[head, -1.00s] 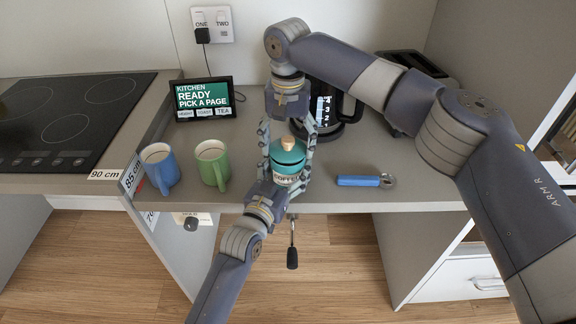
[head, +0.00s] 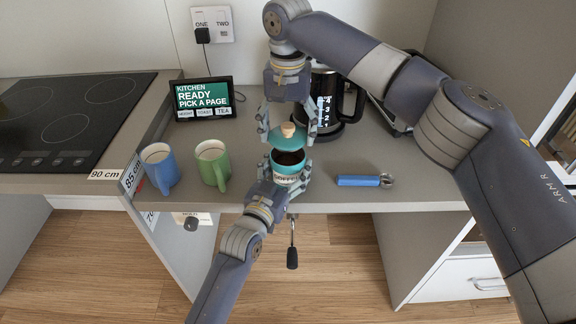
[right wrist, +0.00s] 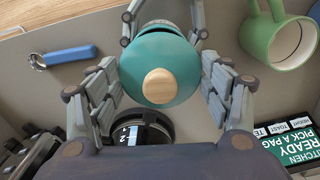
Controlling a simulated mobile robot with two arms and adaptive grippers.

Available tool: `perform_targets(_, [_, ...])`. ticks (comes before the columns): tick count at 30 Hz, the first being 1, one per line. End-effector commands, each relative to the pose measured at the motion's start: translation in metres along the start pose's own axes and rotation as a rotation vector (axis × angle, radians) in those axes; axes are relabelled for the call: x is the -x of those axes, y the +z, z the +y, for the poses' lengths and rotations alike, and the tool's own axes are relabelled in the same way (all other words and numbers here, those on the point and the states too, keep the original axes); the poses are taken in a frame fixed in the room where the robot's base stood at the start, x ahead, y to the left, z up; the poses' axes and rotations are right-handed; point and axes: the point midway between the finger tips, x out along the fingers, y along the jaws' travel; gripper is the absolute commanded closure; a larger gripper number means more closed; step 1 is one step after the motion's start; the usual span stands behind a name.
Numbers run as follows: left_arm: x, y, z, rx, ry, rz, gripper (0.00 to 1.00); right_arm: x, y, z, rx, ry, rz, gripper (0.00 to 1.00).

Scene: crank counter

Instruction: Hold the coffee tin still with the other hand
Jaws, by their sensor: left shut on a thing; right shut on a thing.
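The coffee tin (head: 288,180) stands upright on the counter near its front edge, its dark inside showing at the top. My left gripper (head: 286,176) is shut on the tin from the front. My right gripper (head: 287,138) is shut on the teal lid (head: 280,145) with a wooden knob (head: 288,129). The lid is above the tin, tilted and apart at the front. In the right wrist view the lid (right wrist: 184,62) sits between the fingers of my right gripper (right wrist: 162,80) and hides most of the tin.
A blue mug (head: 160,168) and a green mug (head: 212,163) stand to the left. A blue-handled scoop (head: 360,181) lies to the right. A coffee maker (head: 335,105) and a small screen (head: 203,98) stand behind. A crank (head: 292,250) hangs below the front edge.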

Motion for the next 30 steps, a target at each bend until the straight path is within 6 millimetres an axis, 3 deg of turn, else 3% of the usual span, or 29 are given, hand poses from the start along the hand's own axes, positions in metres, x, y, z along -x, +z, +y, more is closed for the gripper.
perform_targets(1, [0.001,0.009,0.0,0.0,0.001,-0.02,0.61,0.001,0.0,0.0,0.0,0.0,0.0,0.56])
perform_targets(11, [0.001,0.009,0.0,0.0,0.001,-0.02,0.61,0.002,0.001,0.0,0.001,0.0,-0.001,0.56])
perform_targets(30, [0.001,0.009,0.0,0.0,0.001,-0.02,0.61,0.024,0.045,0.004,0.002,-0.001,-0.001,0.56])
